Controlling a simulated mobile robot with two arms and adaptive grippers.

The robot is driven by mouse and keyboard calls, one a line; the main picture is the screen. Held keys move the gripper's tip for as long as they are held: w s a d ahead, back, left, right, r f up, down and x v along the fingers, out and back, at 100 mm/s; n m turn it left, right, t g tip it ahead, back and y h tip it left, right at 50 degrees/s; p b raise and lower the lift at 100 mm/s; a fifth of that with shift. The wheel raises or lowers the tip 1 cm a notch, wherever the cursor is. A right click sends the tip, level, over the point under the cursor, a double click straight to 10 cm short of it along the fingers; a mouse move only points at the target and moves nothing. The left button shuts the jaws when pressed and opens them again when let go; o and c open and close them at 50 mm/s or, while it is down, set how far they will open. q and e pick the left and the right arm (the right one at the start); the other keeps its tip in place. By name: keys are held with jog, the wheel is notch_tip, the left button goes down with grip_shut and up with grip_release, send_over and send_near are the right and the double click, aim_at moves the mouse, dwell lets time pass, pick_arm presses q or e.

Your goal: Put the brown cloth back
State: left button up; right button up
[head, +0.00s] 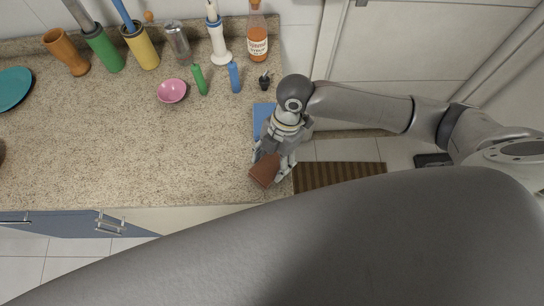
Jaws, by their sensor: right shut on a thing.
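The brown cloth (263,172) is a small reddish-brown folded piece near the right front corner of the speckled counter. My right gripper (270,164) comes from the right, points down toward the front and is shut on the cloth. The fingers hide part of the cloth. I cannot tell whether the cloth touches the counter. My left gripper is not in view.
A blue flat piece (262,112) lies partly under my right gripper at the counter's right edge. A small dark item (264,82), blue bottle (235,77), green bottle (200,79) and pink bowl (171,91) stand behind. The counter's middle and front (130,150) are clear. A brown striped mat (335,175) lies right.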

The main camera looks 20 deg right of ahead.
jog(key=shift+a, duration=0.1)
jog(key=shift+f, duration=0.2)
jog(key=o, duration=1)
jog(key=shift+r, duration=0.1)
jog(key=shift+r, duration=0.2)
jog(key=shift+b+v, duration=1.15)
jog(key=shift+v, duration=4.8)
jog(key=shift+f, duration=0.1)
